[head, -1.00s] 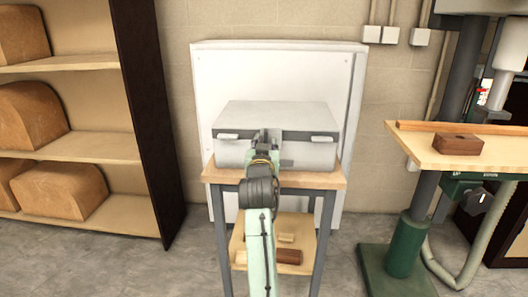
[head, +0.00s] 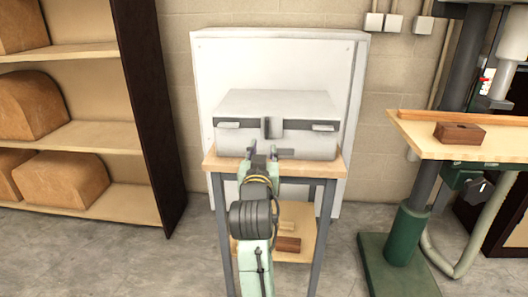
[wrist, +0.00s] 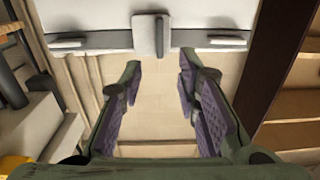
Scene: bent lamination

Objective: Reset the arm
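My gripper (head: 262,153) is in front of the grey-white case (head: 320,100) on the small wooden-topped stand (head: 330,166). In the wrist view my gripper (wrist: 158,85) has its two purple-padded fingers wide apart with nothing between them. The case has a dark band across its front, a central latch (head: 271,128) and light handles on either side. The latch also shows in the wrist view (wrist: 151,37), beyond the fingertips and apart from them. The case looks closed.
A shelf unit (head: 90,137) with several rounded brown blocks stands at left. A white panel (head: 280,60) is behind the case. At right is a drill press table (head: 430,145) with a wooden block (head: 460,133).

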